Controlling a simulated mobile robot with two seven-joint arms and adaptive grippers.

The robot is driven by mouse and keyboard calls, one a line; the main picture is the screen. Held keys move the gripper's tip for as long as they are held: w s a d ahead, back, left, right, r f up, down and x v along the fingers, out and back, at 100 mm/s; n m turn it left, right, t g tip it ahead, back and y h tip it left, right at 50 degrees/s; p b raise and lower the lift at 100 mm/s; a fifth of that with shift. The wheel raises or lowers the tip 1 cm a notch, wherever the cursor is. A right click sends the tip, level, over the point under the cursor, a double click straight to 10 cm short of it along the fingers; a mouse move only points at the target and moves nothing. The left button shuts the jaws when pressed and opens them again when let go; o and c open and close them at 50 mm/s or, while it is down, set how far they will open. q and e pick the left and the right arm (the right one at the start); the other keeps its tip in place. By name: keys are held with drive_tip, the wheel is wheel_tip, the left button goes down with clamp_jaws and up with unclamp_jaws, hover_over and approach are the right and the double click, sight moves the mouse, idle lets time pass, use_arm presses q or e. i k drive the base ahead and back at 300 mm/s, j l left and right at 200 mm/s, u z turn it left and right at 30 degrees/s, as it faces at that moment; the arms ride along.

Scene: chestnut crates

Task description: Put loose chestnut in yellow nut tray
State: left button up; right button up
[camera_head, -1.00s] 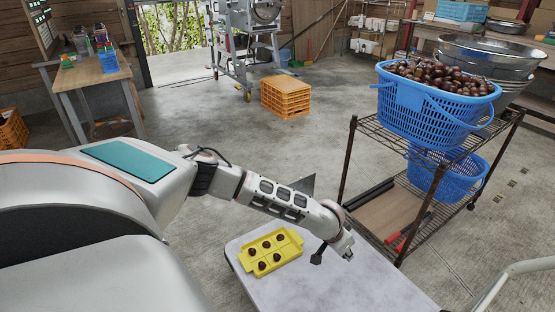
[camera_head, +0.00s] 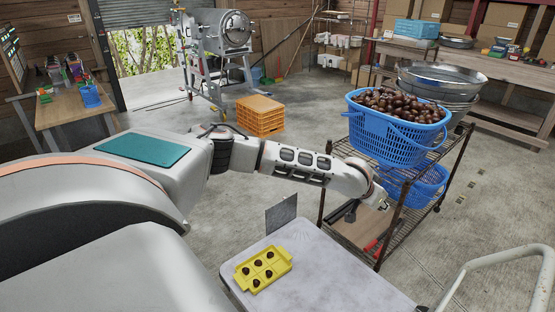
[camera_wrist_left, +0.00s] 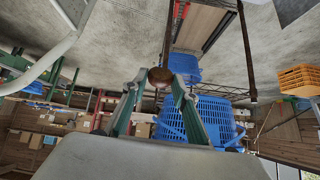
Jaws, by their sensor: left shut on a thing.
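My left gripper (camera_wrist_left: 160,82) is shut on a brown chestnut (camera_wrist_left: 160,77), which sits between its fingertips in the left wrist view. In the head view the left hand (camera_head: 378,196) is raised above and beyond the table's right side, in front of the wire rack; its fingers are hard to make out and the chestnut is not visible there. The yellow nut tray (camera_head: 285,255) lies on the grey table, below and left of the hand. Several chestnuts sit in its compartments. My right gripper is not in view.
A blue basket (camera_head: 385,135) full of chestnuts stands on the wire rack's (camera_head: 452,158) top shelf, with another blue basket (camera_head: 425,187) below. A thin grey panel (camera_head: 281,213) stands at the table's far edge. The table (camera_head: 335,275) is clear right of the tray.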

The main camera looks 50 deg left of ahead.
sight(281, 267)
drive_tip(key=j+z, duration=0.35)
drive_tip(key=k+j+z, duration=0.1)
drive_tip(key=j+z, duration=0.25)
drive_tip(key=k+j+z, duration=0.15)
drive_tip(key=j, duration=0.2)
drive_tip(key=k+j+z, duration=0.15)
drive_tip(key=j, duration=0.15)
drive_tip(key=k+j, duration=0.2)
drive_tip(key=j, duration=0.15)
drive_tip(key=k+j+z, duration=0.1)
drive_tip(key=j, duration=0.3)
drive_tip(key=k, duration=0.1)
